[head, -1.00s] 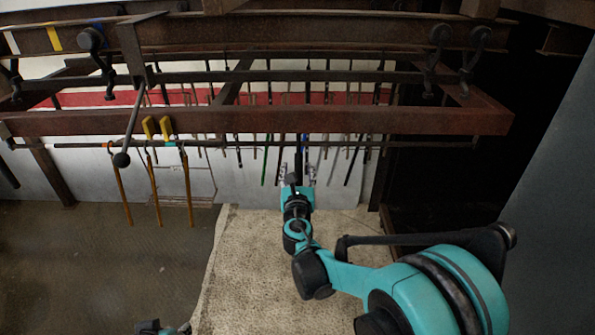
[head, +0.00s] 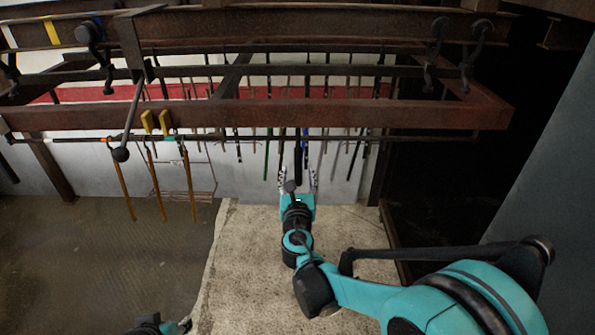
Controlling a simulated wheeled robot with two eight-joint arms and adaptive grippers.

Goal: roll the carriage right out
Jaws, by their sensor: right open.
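The carriage is a rusty steel frame (head: 300,115) hanging below an overhead rail beam (head: 260,25) on dark roller hangers (head: 436,50). A thin dark bar (head: 400,137) runs below its front beam, and thin rods hang there. My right gripper (head: 299,172) is open, just below that bar near the middle of the frame, with a blue and dark hanging rod by its fingers. I cannot tell whether it touches anything. My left gripper (head: 180,325) shows only in part at the bottom edge, and its jaws cannot be made out.
Yellow clips (head: 157,121) and several orange rods (head: 190,185) hang at the left. A dark lever with a ball end (head: 121,154) hangs from the rail. A pale platform (head: 250,270) lies below my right arm. A grey panel (head: 550,170) stands at the right.

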